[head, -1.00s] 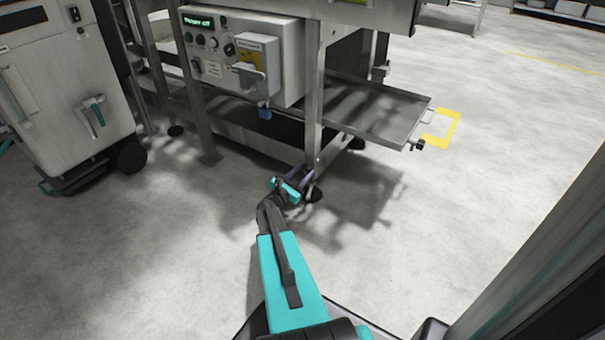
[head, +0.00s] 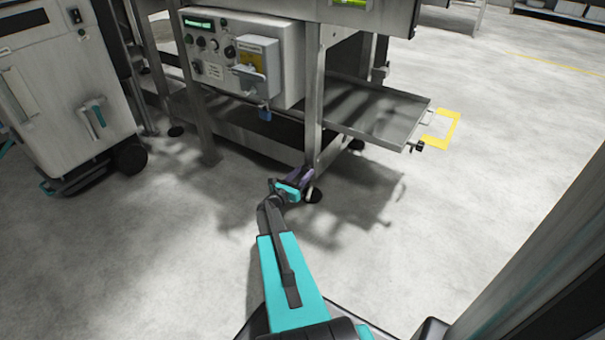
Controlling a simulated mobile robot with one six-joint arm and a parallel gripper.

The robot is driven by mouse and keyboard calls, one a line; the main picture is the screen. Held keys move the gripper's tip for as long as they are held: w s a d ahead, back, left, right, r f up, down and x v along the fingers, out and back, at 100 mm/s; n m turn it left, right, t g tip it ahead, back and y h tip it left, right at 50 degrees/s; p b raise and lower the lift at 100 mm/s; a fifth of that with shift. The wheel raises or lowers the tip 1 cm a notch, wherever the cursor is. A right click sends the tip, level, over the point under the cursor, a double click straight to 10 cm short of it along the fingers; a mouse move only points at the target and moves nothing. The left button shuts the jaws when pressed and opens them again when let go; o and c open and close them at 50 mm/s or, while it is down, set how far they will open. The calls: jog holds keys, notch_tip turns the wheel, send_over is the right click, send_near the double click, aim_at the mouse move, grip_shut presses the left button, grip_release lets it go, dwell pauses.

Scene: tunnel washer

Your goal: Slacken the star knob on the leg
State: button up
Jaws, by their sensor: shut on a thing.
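My gripper (head: 301,177) is low at the foot of the machine's front leg (head: 315,115), just above the floor. Its jaws are shut on the star knob at the leg; the knob itself is small and mostly hidden by the jaws and wrist. The leg stands upright, and a dark round foot (head: 314,196) shows beneath it, just right of my gripper. My arm reaches up to it from the bottom of the picture.
A control box (head: 240,57) with a padlock below hangs left of the leg. A grey tray (head: 375,112) sticks out to the right, with a yellow floor mark (head: 441,128) by its end. A wheeled cabinet (head: 65,95) stands at left. Floor around my arm is clear.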

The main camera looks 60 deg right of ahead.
jog(key=n+p, duration=0.2)
jog(key=n, duration=0.2)
jog(key=shift+d+r+n, duration=0.1)
jog(key=shift+n, duration=0.2)
jog(key=n+p, duration=0.2)
jog(key=n, duration=0.1)
jog(key=shift+n, duration=0.3)
jog(key=n+p, duration=0.3)
jog(key=n, duration=0.1)
jog(key=shift+w+n, duration=0.1)
jog(key=shift+n, duration=0.2)
jog(key=n+p, duration=0.3)
jog(key=shift+n, duration=0.3)
jog(key=n+p, duration=0.2)
jog(key=n, duration=0.1)
jog(key=shift+n+p, duration=0.3)
jog(key=n+p, duration=0.3)
jog(key=n, duration=0.1)
jog(key=shift+n, duration=0.3)
jog(key=n+p, duration=0.3)
jog(key=shift+n, duration=0.3)
jog(key=shift+f+n+p, duration=0.15)
jog(key=shift+n+p, duration=0.5)
jog(key=shift+n, duration=0.3)
jog(key=shift+f+n+p, duration=0.1)
jog(key=shift+n+p, duration=0.55)
jog(key=shift+n, duration=0.3)
